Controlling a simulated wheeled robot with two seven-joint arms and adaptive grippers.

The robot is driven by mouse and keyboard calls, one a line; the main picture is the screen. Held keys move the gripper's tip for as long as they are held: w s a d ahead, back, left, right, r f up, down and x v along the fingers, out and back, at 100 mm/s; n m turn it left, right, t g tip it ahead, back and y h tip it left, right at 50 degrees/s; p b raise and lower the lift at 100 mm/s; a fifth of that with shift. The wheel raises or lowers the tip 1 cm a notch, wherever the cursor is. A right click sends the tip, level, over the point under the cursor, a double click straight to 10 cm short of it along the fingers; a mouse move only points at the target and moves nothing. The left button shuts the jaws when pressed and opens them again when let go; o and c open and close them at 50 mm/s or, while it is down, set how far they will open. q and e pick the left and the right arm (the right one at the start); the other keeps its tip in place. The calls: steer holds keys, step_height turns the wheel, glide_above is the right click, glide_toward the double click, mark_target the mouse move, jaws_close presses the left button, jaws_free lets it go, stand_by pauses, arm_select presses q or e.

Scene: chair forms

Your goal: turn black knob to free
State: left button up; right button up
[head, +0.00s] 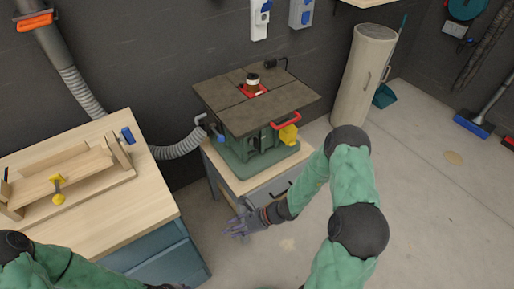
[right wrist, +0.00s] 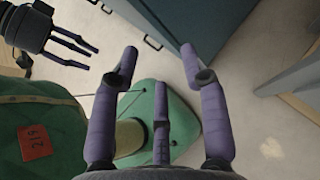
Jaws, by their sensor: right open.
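The green body (head: 258,152) under the tabletop is partly shaded, and no black knob is clear there. My right gripper (head: 235,230) is low in front of the cabinet under the machine, apart from it and empty. In the right wrist view its purple fingers (right wrist: 157,65) are spread open. My left gripper (right wrist: 88,55) shows there at the upper left, its fingers apart and empty.
A wooden-topped bench (head: 95,225) with a wooden form (head: 70,180) and yellow clamp is at left. A grey hose (head: 180,148) runs to the machine. A red handle (head: 286,122) and yellow part (head: 288,135) stick out at its right.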

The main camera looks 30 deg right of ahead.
steer(key=w+d+r+m+t+h, duration=0.2)
steer(key=w+d+r+m+t, duration=0.3)
steer(key=w+d, duration=0.3)
steer(key=m+t+h+b, duration=0.2)
steer(key=m+t+h, duration=0.5)
steer(key=t, duration=0.1)
glide_toward(256, 143)
steer(key=w+b, duration=0.1)
steer(key=w, duration=0.2)
steer(key=w+b, duration=0.2)
steer(key=w, duration=0.2)
steer(key=shift+w+a+f, duration=0.15)
steer(key=shift+w+a, duration=0.1)
steer(key=shift+w+b, duration=0.3)
steer(key=shift+w, duration=0.4)
steer(key=shift+c, duration=0.3)
jaws_close()
